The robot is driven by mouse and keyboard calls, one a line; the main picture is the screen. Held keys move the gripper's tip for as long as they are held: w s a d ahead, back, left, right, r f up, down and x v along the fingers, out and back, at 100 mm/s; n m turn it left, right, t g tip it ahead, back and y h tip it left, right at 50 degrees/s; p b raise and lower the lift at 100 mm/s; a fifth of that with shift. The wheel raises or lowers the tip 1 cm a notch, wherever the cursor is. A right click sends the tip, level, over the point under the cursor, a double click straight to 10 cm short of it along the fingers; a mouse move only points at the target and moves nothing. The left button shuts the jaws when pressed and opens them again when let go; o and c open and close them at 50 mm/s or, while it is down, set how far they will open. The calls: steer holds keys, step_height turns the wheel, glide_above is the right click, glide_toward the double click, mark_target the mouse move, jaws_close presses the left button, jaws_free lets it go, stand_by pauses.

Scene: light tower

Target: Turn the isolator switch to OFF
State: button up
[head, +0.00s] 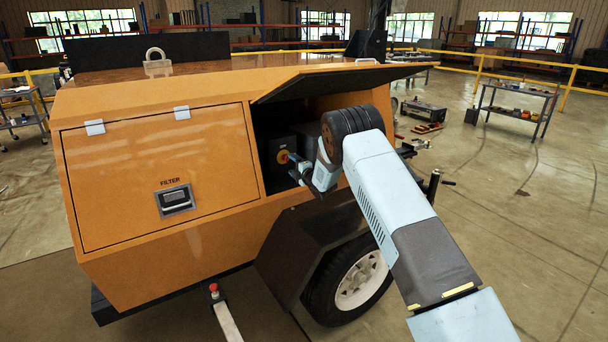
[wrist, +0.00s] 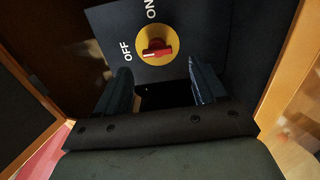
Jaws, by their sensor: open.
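The isolator switch is a red handle on a round yellow plate. It sits on a dark panel inside the open bay of the orange light tower body, and shows in the head view (head: 283,157) and the wrist view (wrist: 157,47). In the wrist view, OFF is printed left of the yellow plate and ON above it. The red handle lies roughly sideways across the plate; I cannot tell which end is its pointer. My gripper (head: 293,167) is at the bay opening, in front of the switch. In the wrist view its fingers (wrist: 160,75) are apart and empty, below the handle.
A raised hatch (head: 340,80) hangs over the bay and my arm. A closed FILTER door (head: 155,170) is to the left. A dark fender and wheel (head: 358,285) are below. Orange bay edges flank my gripper in the wrist view.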

steer(key=v, duration=0.9)
steer(key=shift+w, duration=0.1)
